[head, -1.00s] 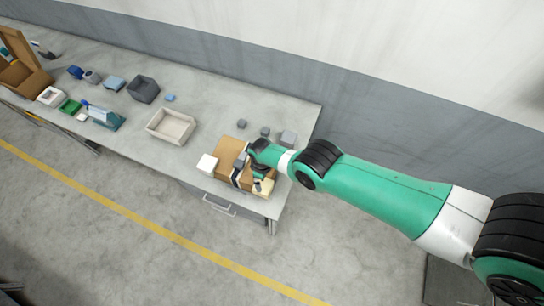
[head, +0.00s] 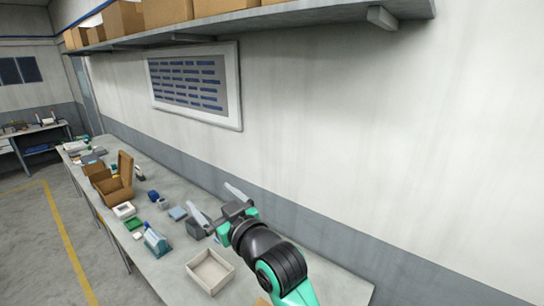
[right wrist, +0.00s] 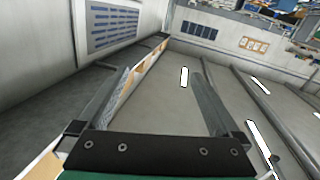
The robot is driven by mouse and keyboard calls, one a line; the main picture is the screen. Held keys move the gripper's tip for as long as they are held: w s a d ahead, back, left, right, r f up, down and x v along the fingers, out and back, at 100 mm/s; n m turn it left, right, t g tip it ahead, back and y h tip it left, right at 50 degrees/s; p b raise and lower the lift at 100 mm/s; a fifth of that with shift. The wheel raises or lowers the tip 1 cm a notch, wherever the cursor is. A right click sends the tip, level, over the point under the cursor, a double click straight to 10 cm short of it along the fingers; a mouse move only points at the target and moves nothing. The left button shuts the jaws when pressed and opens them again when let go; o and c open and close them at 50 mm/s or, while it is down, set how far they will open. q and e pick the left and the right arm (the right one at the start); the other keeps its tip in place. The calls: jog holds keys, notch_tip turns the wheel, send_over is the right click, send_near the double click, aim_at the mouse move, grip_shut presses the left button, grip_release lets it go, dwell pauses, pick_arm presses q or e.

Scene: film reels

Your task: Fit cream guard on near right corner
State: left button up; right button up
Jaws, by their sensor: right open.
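My right gripper (head: 218,204) is raised above the bench, with its two fingers spread wide and nothing between them. Only a small brown piece, probably the cardboard box (head: 262,301), shows at the bottom edge of the head view. Its near right corner and any cream guard are out of frame. My left gripper is not in view.
A beige tray (head: 210,284) stands on the bench (head: 176,268), below the right gripper. A shelf (head: 290,17) with cartons runs along the wall above.

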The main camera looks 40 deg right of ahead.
jog(key=s+a+r+t+y, duration=0.1)
jog(key=s+r+t, duration=0.3)
jog(key=s+r, duration=0.8)
jog(key=s+a+r+t+y, duration=0.1)
jog(key=s+a+r+t, duration=0.2)
jog(key=s+r, duration=0.9)
jog(key=t, duration=0.2)
jog(key=shift+s+a+t+y, duration=0.25)
jog(key=shift+s+t+y, duration=0.05)
jog(key=shift+s, duration=0.05)
